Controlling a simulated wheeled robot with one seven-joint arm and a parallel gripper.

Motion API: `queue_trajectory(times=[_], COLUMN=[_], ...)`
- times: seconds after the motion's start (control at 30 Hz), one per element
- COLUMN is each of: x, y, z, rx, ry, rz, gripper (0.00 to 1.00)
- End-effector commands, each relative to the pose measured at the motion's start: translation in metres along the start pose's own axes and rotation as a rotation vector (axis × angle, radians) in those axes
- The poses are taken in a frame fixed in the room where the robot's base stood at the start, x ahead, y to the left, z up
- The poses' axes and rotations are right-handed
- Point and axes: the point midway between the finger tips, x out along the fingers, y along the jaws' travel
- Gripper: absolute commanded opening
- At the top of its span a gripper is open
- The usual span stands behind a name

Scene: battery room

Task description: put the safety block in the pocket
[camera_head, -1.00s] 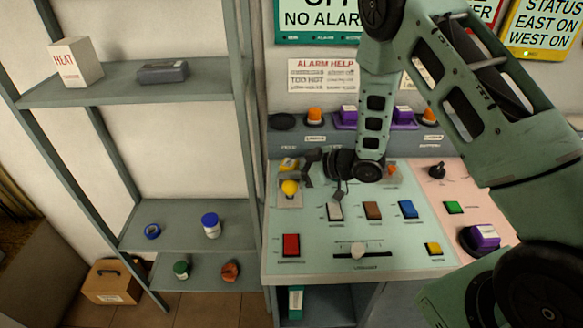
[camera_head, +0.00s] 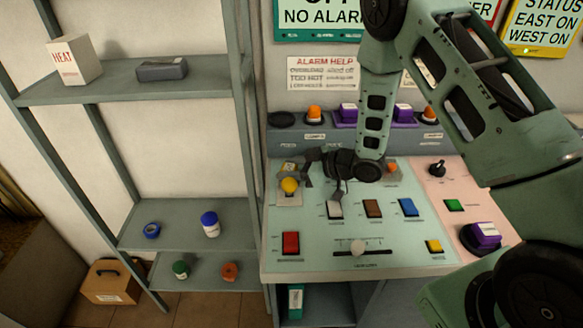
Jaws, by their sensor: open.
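I cannot tell for sure which piece is the safety block. Purple blocks with pale tops stand at the back ledge, one at left (camera_head: 348,110) and one at right (camera_head: 402,112), by a purple holder (camera_head: 375,122). Another purple block (camera_head: 485,234) sits on a dark round base at the panel's right. No pocket can be clearly told. My gripper (camera_head: 324,178) is open over the panel's upper left, its fingers pointing left and down, with nothing visible between them. It is just right of a yellow ball knob (camera_head: 289,185) on a beige plate. A small piece behind that knob is partly hidden.
The sloped panel (camera_head: 300,262) carries red (camera_head: 291,243), white (camera_head: 335,209), brown (camera_head: 373,208) and blue (camera_head: 408,207) switches, plus a slider (camera_head: 358,248). Orange buttons line the back ledge. A grey shelf rack (camera_head: 120,88) stands left. My arm covers the upper right.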

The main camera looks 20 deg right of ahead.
Motion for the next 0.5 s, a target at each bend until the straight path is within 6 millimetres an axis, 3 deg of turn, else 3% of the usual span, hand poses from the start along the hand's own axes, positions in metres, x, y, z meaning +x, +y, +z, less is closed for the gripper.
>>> queue_trajectory(times=[0.03, 0.17, 0.5], x=[0.001, -0.007, -0.082], y=[-0.004, -0.003, 0.0], z=[0.006, -0.004, -0.004], rx=[0.006, 0.007, 0.006], ry=[-0.013, -0.013, -0.006], rz=[-0.006, -0.004, 0.002], gripper=[0.47, 0.47, 0.47])
